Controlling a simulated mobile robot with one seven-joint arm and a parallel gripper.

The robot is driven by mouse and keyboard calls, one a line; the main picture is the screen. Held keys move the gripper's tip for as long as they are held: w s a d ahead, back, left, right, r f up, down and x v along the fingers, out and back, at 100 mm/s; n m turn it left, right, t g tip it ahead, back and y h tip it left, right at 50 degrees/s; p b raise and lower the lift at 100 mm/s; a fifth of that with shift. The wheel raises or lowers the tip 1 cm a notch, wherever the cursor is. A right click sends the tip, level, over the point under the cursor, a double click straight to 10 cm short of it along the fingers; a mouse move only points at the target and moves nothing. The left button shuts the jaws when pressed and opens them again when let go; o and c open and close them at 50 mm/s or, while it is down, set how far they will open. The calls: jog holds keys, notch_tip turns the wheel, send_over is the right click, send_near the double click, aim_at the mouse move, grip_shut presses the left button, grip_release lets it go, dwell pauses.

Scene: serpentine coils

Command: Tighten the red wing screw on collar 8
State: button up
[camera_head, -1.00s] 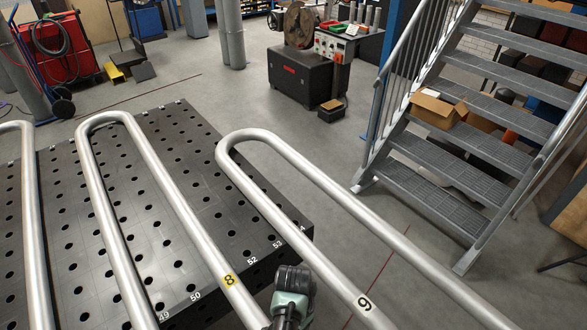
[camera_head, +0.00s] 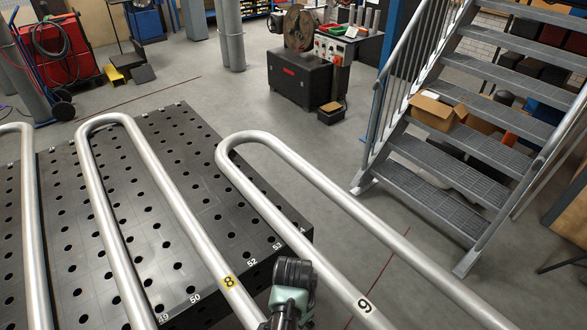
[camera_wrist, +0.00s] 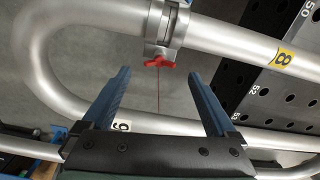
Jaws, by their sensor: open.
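In the wrist view, a red wing screw (camera_wrist: 160,63) sits on the underside of a metal collar (camera_wrist: 165,30) clamped around a silver tube. A yellow label 8 (camera_wrist: 284,58) is on the same tube, to the right of the collar; it also shows in the head view (camera_head: 228,281). My gripper (camera_wrist: 165,90) is open, its two blue fingers apart and pointing toward the tube. The screw appears between and beyond the fingertips, with nothing between the fingers touching it.
A tube marked 9 (camera_head: 364,304) runs to the right of tube 8; in the wrist view it crosses behind my fingers. The black perforated table (camera_head: 180,135) lies under the coils. Metal stairs (camera_head: 455,150) stand at the right. Grey floor is open between.

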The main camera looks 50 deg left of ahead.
notch_tip(320, 180, up, 10)
jog(key=b, duration=0.1)
jog(key=shift+f+b, duration=0.15)
jog(key=shift+b, duration=0.15)
dwell(0.4)
jog(key=w+d+r+t+y+b, duration=0.2)
jog(key=w+r+t+y+b, duration=0.2)
jog(key=w+r+t, duration=0.85)
jog(key=w+d+r+t+b, duration=0.15)
jog(key=w+d+r, duration=0.25)
jog(key=r, duration=0.6)
jog(key=w+d+r+t, duration=0.2)
jog(key=w+d+r, duration=0.15)
jog(key=r, duration=0.65)
jog(key=s+d+r+t+h+b, duration=0.1)
jog(key=s+d+r+t, duration=0.4)
jog(key=r, duration=0.5)
jog(key=s+d+r+t+h+b, duration=0.2)
jog(key=s+d+r+t, duration=0.4)
jog(key=s+d+r, duration=0.3)
notch_tip(320, 180, up, 2)
jog(key=shift+s+d+r+m+h, duration=0.2)
jog(key=shift+s+m+h, duration=0.1)
jog(key=shift+s+h, duration=0.25)
jog(key=shift+f, duration=0.1)
